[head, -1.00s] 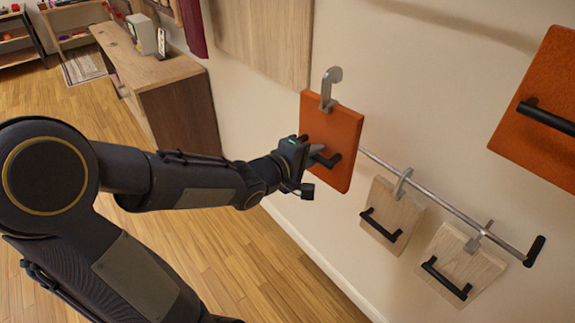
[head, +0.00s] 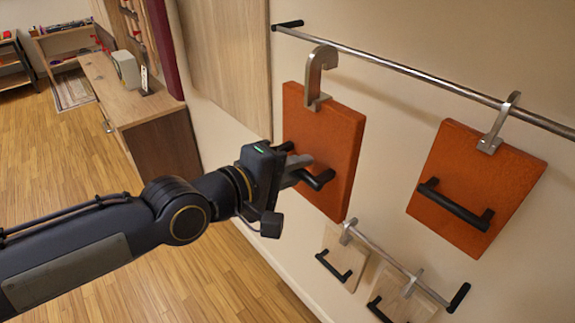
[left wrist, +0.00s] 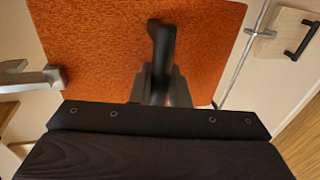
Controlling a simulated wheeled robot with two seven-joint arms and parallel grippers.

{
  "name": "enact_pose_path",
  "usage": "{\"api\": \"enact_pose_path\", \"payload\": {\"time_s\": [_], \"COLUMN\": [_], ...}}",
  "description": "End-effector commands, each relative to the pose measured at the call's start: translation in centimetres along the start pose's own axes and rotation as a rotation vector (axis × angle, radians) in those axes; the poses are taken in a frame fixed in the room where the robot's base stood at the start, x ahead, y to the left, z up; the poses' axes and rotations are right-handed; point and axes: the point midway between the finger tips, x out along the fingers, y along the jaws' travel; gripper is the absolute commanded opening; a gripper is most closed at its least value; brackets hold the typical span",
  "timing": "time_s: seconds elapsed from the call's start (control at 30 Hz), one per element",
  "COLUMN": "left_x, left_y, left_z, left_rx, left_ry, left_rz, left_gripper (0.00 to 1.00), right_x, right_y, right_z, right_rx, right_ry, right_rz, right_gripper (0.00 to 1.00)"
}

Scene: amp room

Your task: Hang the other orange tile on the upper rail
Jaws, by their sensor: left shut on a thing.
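My left gripper (head: 304,172) is shut on the black handle of an orange tile (head: 325,142). The tile is upright, with a grey metal hook (head: 318,76) at its top. In the head view the hook's top appears just below the upper rail (head: 420,75); I cannot tell the gap in depth. Another orange tile (head: 470,175) hangs by its hook from the upper rail, to the right. In the left wrist view the held tile (left wrist: 90,45) fills the upper middle, its handle (left wrist: 160,50) between the fingers and its hook (left wrist: 30,78) at left. My right gripper is not in view.
A lower rail (head: 385,255) carries two pale wooden tiles (head: 343,252) with black handles, below the held tile. A large wood panel (head: 228,60) is on the wall at left. A wooden desk (head: 130,95) stands farther back. Open floor lies at left.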

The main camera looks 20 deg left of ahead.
Motion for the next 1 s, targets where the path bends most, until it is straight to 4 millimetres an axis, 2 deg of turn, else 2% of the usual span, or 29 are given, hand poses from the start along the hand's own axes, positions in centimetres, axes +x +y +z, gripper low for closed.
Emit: {"api": "enact_pose_path", "payload": {"time_s": [0.77,1.0], "left_x": [5.6,7.5], "left_y": [1.6,1.6], "left_z": [0.2,0.1], "left_rx": [0.001,0.004], "left_ry": [0.001,0.007], "left_rz": [0.0,0.003], "left_gripper": [0.0,0.0], "right_x": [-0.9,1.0], "right_y": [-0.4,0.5], "right_z": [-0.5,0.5], "right_rx": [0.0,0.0], "right_ry": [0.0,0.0], "right_rz": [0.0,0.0], "right_gripper": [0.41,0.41]}}
